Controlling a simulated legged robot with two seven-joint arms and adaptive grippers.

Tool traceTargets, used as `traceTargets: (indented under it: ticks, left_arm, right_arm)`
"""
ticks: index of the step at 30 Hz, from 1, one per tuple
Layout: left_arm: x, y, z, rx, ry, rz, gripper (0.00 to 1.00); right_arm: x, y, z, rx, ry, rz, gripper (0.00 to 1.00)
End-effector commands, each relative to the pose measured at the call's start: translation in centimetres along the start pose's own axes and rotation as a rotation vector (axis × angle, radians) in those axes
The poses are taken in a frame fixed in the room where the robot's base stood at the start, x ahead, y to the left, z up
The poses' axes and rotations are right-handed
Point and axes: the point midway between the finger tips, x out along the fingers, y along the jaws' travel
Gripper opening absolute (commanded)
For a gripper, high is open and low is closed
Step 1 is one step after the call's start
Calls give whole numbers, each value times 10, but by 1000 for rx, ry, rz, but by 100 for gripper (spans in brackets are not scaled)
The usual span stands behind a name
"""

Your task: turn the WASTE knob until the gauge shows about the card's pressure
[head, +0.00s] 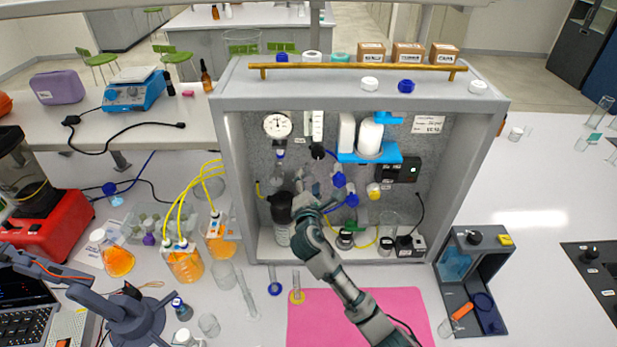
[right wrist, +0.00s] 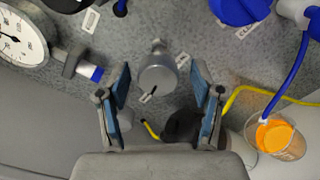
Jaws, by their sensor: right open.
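The round white gauge (head: 277,125) is on the rig's back panel at upper left; it also shows at the left edge of the right wrist view (right wrist: 20,35). Its reading is too small to tell. A grey round knob (right wrist: 157,72) with a small label below it lies between and beyond the spread fingers of my right gripper (right wrist: 160,105). The fingers look apart from it. I cannot read whether its label says WASTE. In the head view my right gripper (head: 304,200) is in front of the panel. A white card (head: 428,124) is at the panel's upper right.
A grey fitting with a blue end (right wrist: 85,68) sticks out beside the gauge. A dark-capped bottle (head: 281,212) stands close to my right gripper. Blue valves (head: 339,180) and a yellow tube (right wrist: 245,92) are to the right. The rig's frame (head: 235,180) bounds the left side.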

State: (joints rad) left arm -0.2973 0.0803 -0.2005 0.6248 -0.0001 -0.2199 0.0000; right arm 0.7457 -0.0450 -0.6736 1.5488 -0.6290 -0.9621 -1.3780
Motion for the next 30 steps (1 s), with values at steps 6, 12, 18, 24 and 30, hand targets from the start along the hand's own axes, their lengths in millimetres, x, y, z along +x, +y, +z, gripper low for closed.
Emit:
traceTargets:
  ticks: [6, 12, 18, 24, 30]
  left_arm:
    - [-1, 0, 2, 0, -3, 0, 0]
    - [-1, 0, 4, 0, -7, 0, 0]
    - [-1, 0, 5, 0, -8, 0, 0]
    - [-1, 1, 5, -1, -8, 1, 0]
    - [-1, 1, 5, -1, -8, 1, 0]
  right_arm:
    - [14, 0, 0, 0, 0, 0, 66]
    - [14, -1, 1, 1, 0, 0, 66]
    - [14, -1, 1, 1, 0, -1, 26]
    - [15, -2, 0, 0, 0, -3, 5]
    - [15, -2, 0, 27, 0, -4, 5]
